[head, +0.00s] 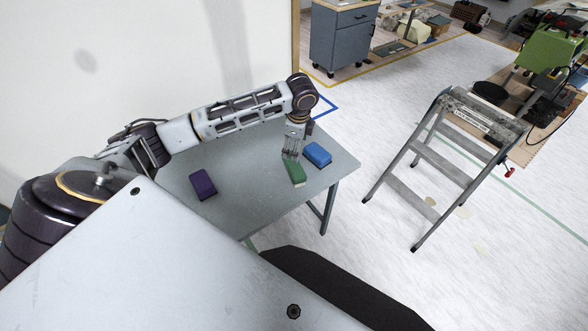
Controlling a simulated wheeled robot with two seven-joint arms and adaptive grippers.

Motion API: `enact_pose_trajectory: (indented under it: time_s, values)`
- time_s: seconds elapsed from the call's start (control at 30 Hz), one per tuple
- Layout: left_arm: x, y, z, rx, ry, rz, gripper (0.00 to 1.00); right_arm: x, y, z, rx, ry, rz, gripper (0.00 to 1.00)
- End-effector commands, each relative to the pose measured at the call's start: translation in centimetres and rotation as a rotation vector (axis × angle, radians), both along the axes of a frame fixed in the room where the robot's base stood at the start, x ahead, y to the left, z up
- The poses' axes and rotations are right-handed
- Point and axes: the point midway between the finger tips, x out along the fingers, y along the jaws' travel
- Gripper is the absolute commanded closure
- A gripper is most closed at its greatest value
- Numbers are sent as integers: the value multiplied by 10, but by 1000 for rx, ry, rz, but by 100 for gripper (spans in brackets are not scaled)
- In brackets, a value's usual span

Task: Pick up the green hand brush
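The green hand brush (296,174) lies on the right part of a grey table (250,205). My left gripper (291,157) points down right at its far end. The fingers overlap the brush's far end in this view. I cannot tell whether they touch it or whether they are open or shut. My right gripper is not in view.
A blue block-like brush (318,154) lies close to the right of the green one, and a purple one (203,184) lies at the table's left. A stepladder (440,160) stands on the floor to the right. A wall panel (130,60) rises behind the table.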

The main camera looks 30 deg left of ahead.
Motion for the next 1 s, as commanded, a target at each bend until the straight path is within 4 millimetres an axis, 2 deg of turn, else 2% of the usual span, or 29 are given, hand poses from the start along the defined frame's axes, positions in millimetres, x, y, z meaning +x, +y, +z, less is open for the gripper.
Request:
enact_pose_trajectory:
  time_s: [0.3,0.7,1.0]
  values:
    - [2,-1,0,23,33,-322,25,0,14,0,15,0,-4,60]
    - [3,-2,0,55,78,-723,25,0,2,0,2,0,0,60]
    - [3,-2,0,70,98,-889,25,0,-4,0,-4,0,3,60]
